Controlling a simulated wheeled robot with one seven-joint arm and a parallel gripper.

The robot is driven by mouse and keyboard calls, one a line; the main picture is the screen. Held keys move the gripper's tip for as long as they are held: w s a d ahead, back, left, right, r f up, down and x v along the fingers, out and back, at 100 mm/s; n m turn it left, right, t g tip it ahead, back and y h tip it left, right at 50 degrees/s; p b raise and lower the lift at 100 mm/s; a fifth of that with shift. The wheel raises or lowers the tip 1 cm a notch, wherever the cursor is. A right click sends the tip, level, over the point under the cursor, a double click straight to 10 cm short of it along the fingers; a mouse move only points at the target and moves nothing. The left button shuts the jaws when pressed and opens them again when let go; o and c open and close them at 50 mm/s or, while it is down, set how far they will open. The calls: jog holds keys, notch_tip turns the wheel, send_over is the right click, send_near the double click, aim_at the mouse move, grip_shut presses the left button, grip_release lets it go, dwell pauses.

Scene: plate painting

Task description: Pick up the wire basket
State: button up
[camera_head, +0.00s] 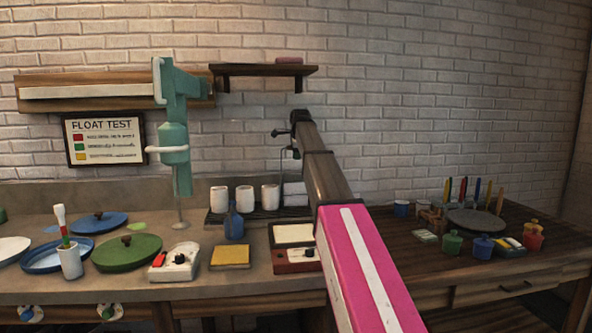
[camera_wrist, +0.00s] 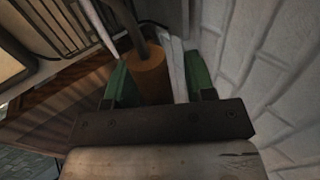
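The wire basket seems to be the thin dark wire frame (camera_head: 281,175) standing at the back of the bench, beside the row of white cups; my arm covers part of it. In the wrist view a brown, wooden-looking cylindrical grip (camera_wrist: 149,78) on a dark rod is close up, probably the basket's handle. My gripper (camera_head: 290,145) is at the top of the wire frame, near the brick wall. In the wrist view its green fingers (camera_wrist: 158,82) stand on either side of the grip. The left finger is close to it; a gap shows at the right finger.
White cups (camera_head: 244,198) stand on a dark rack. A teal press (camera_head: 174,140) rises at left. A wooden shelf (camera_head: 262,71) is above; the brick wall is close behind.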

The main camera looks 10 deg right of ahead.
grip_shut()
jog(key=shift+r, duration=0.1)
